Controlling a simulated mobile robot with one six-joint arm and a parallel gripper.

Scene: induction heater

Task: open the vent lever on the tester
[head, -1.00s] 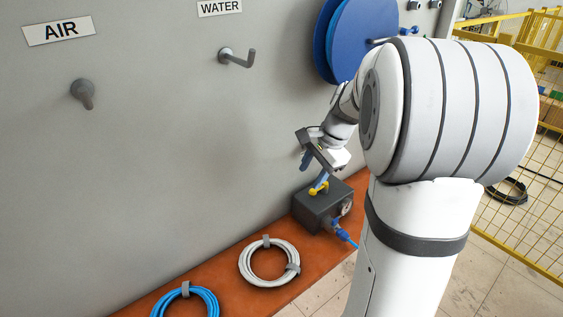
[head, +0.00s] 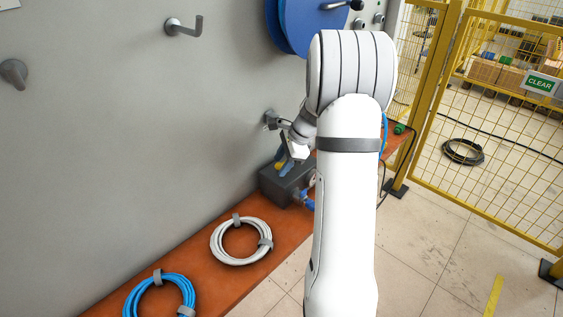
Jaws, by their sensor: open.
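The tester is a dark grey box (head: 272,187) on the orange-brown shelf, with a blue fitting (head: 307,200) at its right front. My arm hides the box's right side.
A white hose coil (head: 217,247) and a blue hose coil (head: 131,301) lie on the shelf (head: 206,286) to the left. A grey wall with hooks (head: 184,26) and a blue reel (head: 304,27) stands behind. A yellow mesh fence (head: 500,140) is at right.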

